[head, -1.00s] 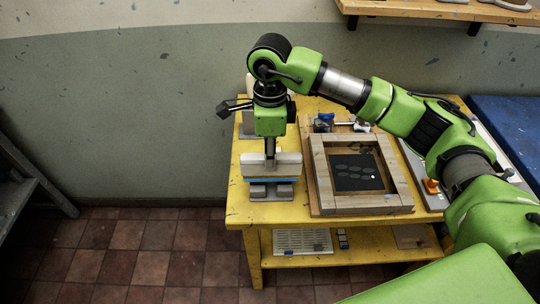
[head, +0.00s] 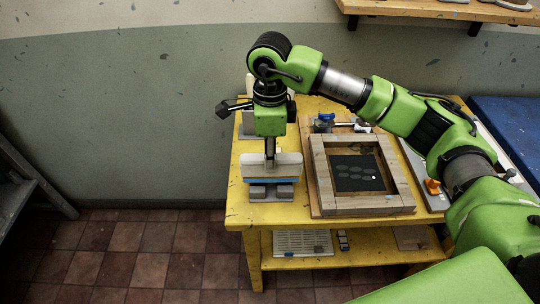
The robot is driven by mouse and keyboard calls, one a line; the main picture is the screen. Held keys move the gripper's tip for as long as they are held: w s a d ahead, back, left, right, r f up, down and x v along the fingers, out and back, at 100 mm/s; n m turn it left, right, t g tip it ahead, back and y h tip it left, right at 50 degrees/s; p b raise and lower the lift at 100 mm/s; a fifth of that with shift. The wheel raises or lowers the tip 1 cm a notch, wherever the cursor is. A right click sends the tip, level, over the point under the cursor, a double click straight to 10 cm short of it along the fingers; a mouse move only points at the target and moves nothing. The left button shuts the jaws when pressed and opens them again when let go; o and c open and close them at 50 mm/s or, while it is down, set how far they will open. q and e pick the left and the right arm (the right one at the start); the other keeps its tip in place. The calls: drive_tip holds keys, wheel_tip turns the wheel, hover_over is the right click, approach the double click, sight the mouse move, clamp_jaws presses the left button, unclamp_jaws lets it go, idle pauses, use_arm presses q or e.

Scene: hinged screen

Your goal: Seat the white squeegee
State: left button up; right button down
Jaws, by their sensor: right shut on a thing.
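The white squeegee (head: 272,167) is a pale block with a blue strip along its lower edge. It sits level at the left part of the yellow table, at or just over a grey holder (head: 270,192) with two dark pads. I cannot tell whether it rests in the holder. My right gripper (head: 270,160) points straight down and is shut on the squeegee from above; its fingertips are partly hidden. My left gripper is not in view.
A wooden frame (head: 318,172) with a dark screen lies to the right on the yellow table (head: 237,210). Clamps with blue and orange parts stand behind and right of it. A pale block (head: 247,122) stands behind my gripper. A shelf (head: 435,10) is on the wall.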

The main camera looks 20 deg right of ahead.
drive_tip(key=shift+f, duration=0.1)
drive_tip(key=shift+f+b, duration=1.95)
drive_tip(key=shift+f, duration=0.05)
drive_tip(key=shift+r, duration=0.1)
drive_tip(key=c, duration=1.8)
unclamp_jaws()
wheel_tip(320, 180, up, 12)
drive_tip(key=shift+r, duration=0.1)
